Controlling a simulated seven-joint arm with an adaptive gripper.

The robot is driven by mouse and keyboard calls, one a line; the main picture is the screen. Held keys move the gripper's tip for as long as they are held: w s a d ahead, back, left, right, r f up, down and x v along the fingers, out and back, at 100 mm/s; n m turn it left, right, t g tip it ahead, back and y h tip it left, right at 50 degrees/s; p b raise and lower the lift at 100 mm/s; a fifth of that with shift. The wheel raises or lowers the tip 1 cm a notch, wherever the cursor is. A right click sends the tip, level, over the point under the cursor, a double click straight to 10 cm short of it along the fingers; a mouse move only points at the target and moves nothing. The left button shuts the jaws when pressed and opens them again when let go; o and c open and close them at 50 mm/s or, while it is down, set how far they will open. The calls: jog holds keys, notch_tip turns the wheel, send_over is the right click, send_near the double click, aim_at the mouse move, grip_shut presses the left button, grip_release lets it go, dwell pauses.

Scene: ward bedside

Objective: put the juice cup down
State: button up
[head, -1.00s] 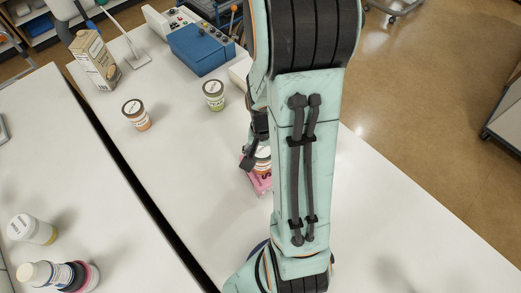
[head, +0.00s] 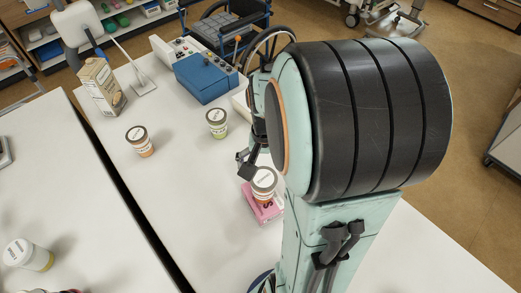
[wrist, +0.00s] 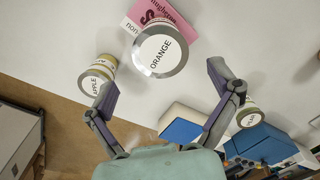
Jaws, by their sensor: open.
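A cup with a white lid and grey rim, labelled ORANGE (wrist: 160,52), is at the top middle of the wrist view. In the head view the orange cup (head: 264,181) appears to stand upright on a pink box (head: 260,208), though the cup's base is partly hidden. The pink box (wrist: 160,14) also shows behind the lid in the wrist view. My gripper (wrist: 165,92) is open and empty, its two fingers spread wide with the orange cup beyond their tips. In the head view my gripper (head: 246,163) is just above and left of the cup, partly hidden by my arm.
A cup labelled APPLE (wrist: 97,75) is near my left finger, and another lidded cup (wrist: 248,116) lies beyond the right. The head view shows an orange-banded cup (head: 139,141), a green-banded cup (head: 217,123), a carton (head: 101,86) and a blue box (head: 205,76). The table's front middle is clear.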

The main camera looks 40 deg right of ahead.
jog(key=r, duration=0.3)
jog(key=shift+a+r, duration=0.25)
jog(key=shift+r, duration=0.15)
jog(key=s+a+r+n, duration=0.1)
jog(key=s+a+n, duration=0.3)
jog(key=a, duration=0.3)
jog(key=s+a+r+n, duration=0.2)
jog(key=s+a+n, duration=0.3)
jog(key=a, duration=0.3)
jog(key=shift+s+n+y, duration=0.2)
jog(key=shift+n+y, duration=0.2)
jog(key=shift+n, duration=0.2)
